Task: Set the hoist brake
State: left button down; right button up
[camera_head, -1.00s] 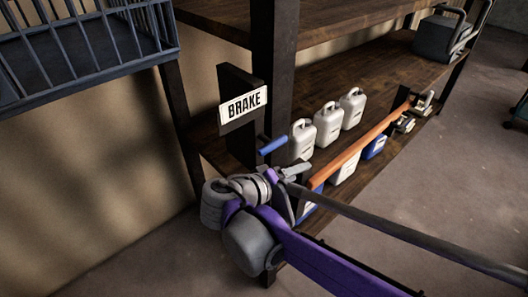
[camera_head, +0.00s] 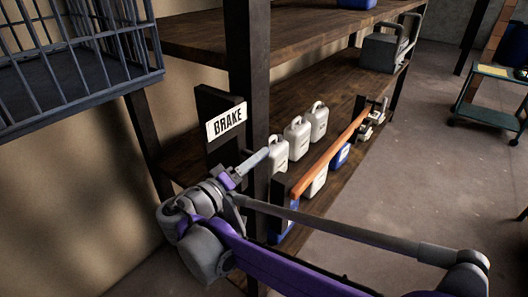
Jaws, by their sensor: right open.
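The brake lever's handle (camera_head: 254,160) is a short bar, now pale blue-grey, below the white BRAKE sign (camera_head: 227,122). The sign is on a dark upright board at the shelf's near end. My right gripper (camera_head: 237,176) is open at the lower left end of the handle. I cannot tell whether its fingers are around the handle or just beside it. My right wrist hides the lever's lower part and its mount. My left gripper is out of view.
A dark shelf post (camera_head: 249,80) stands close to the right of the sign. White jugs (camera_head: 297,137) and an orange bar (camera_head: 330,157) are on the lower shelf. A barred cage (camera_head: 70,65) hangs at upper left. The floor at right is open, with a green trolley (camera_head: 496,95) beyond.

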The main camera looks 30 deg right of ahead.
jog(key=x, duration=0.4)
jog(key=shift+d, duration=0.1)
grip_shut()
